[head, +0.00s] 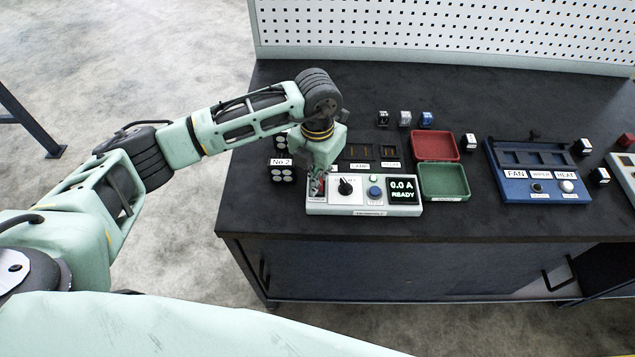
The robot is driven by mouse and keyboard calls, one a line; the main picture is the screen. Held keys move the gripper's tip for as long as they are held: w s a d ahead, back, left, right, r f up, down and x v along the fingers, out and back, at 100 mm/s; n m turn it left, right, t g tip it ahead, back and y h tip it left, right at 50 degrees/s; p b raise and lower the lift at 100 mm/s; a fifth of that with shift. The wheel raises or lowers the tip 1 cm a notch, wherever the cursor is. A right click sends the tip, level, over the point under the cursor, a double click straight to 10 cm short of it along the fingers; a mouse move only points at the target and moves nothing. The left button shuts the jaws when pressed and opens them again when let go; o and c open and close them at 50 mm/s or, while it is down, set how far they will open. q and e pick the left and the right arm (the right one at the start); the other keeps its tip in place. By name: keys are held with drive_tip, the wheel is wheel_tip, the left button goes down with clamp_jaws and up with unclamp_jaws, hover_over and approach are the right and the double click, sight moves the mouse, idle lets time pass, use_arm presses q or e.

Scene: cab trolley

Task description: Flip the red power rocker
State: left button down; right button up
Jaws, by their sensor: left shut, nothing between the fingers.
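A light grey power unit (363,208) stands near the front edge of the dark bench. It has a black knob (345,186), a blue button (375,192) and a display (403,190) reading "0.0 A READY". My left gripper (317,190) points down at the left end of the unit's top panel, left of the knob. It is shut, with nothing seen between its fingers. A little red shows beside the fingertips, but the red rocker is mostly hidden by the gripper, so its position cannot be told. Whether the fingertips touch it is unclear. My right gripper is not in view.
Red (435,145) and green (443,181) trays lie right of the unit. A blue panel (540,172) labelled FAN and HEAT is farther right. Several small cubes stand around. A "No.2" block (282,172) is close left of my gripper. A white pegboard (450,30) stands behind.

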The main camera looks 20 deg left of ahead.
use_arm(q)
drive_tip(key=shift+f+b, duration=0.5)
drive_tip(key=shift+f, duration=0.15)
drive_tip(key=shift+s+r, duration=0.1)
drive_tip(key=shift+r+p, duration=0.6)
drive_tip(key=shift+r, duration=0.2)
drive_tip(key=shift+r+p, duration=1.3)
drive_tip(key=shift+r, duration=1.35)
